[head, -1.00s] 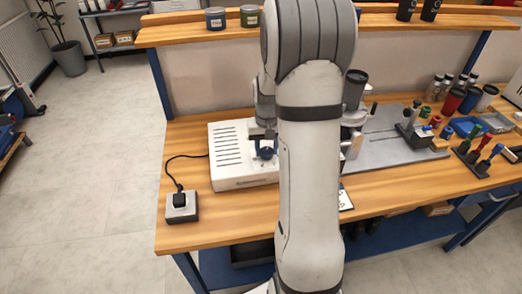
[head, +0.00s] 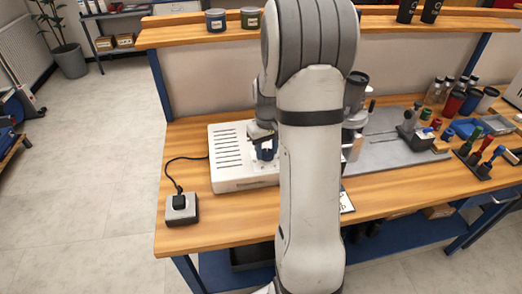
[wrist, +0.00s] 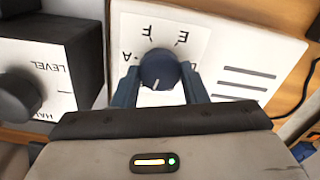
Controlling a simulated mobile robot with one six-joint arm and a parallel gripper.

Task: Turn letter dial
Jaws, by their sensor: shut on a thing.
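The letter dial (wrist: 158,66) is a round dark blue knob with a pale pointer line, on a white panel lettered A, F and E in the wrist view. The letters appear upside down there. My gripper (wrist: 160,80) has its two blue fingers on either side of the dial, shut on it. In the head view my gripper (head: 264,150) is over the right part of the white slotted box (head: 225,163). My arm hides the right side of that box, and the dial itself is not clear there.
A black box marked LEVEL (wrist: 65,55), with a large knob, stands close beside the panel in the wrist view. A small grey switch box (head: 180,209) with a cable sits at the bench's left. Coloured-handled tools (head: 485,155) stand at the right.

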